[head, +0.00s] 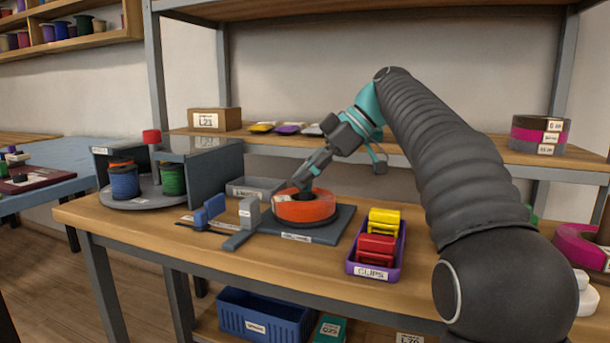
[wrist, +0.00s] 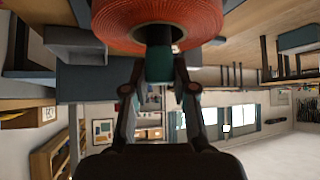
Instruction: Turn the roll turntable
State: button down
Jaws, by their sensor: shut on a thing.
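A grey round turntable (head: 150,196) sits at the left end of the workbench. It carries a blue spool (head: 125,182) and a green spool (head: 172,179), with orange spools partly hidden behind them. Grey panels stand around it, and a red knob (head: 151,136) shows above. An orange roll (head: 305,208) lies flat on a dark base at the bench's middle. My gripper (head: 304,183) reaches down to the roll's centre from above, apart from the turntable.
A purple clip tray (head: 376,262) with yellow and red clips stands right of the roll. A blue and grey fixture (head: 210,213) stands between roll and turntable. A grey bin (head: 255,188) lies behind. The shelf (head: 400,150) runs along the back.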

jog(key=shift+m, duration=0.3)
